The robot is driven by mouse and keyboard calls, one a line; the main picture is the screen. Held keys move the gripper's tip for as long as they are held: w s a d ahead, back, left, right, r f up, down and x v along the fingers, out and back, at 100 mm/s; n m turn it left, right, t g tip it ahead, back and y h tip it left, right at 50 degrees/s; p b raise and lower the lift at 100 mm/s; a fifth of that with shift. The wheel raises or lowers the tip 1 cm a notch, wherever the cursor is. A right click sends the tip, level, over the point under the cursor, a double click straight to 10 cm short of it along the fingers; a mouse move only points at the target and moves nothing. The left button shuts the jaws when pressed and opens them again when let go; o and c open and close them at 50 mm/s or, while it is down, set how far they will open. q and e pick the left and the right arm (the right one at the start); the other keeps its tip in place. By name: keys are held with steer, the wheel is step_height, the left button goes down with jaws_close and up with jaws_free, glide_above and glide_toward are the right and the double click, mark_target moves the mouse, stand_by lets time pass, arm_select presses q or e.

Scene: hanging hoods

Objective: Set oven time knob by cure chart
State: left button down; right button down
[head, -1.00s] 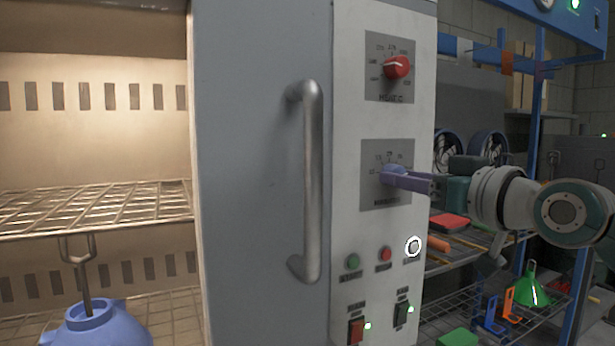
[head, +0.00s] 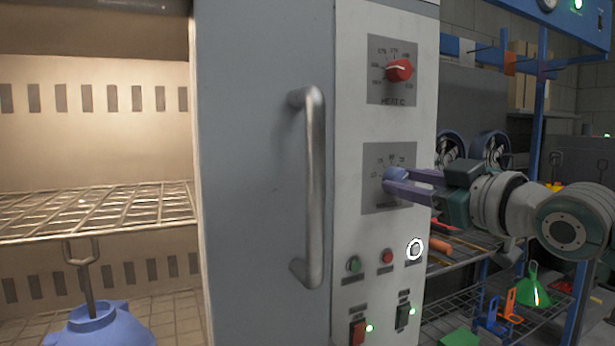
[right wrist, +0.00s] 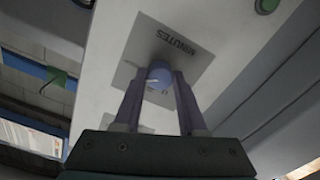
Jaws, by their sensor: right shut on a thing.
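The blue time knob (head: 394,173) sits on a grey dial plate on the oven's white control panel; the wrist view shows the plate marked MINUTES (right wrist: 173,42). My right gripper (head: 389,186) reaches in from the right, shut on this knob, with one purple finger above the other in the head view. In the right wrist view the knob (right wrist: 160,75) lies between the two fingertips, with a pale line on its face. The dial numbers are too small to read surely. No cure chart shows. My left gripper is not in view.
A red heat knob (head: 398,70) sits above. Below are a green button (head: 353,264), a red button (head: 387,256), a white-ringed button (head: 415,249) and two lit switches. The door handle (head: 314,185) stands out left of the panel. Shelves with a green funnel (head: 532,288) are at right.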

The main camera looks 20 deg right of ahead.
steer(key=shift+n+p, duration=0.4)
steer(key=shift+n, duration=1.2)
steer(key=shift+c, duration=2.3)
jaws_free()
steer(key=shift+s+f, duration=0.1)
steer(key=shift+s, duration=0.4)
steer(key=s, duration=0.9)
steer(key=shift+d, duration=0.4)
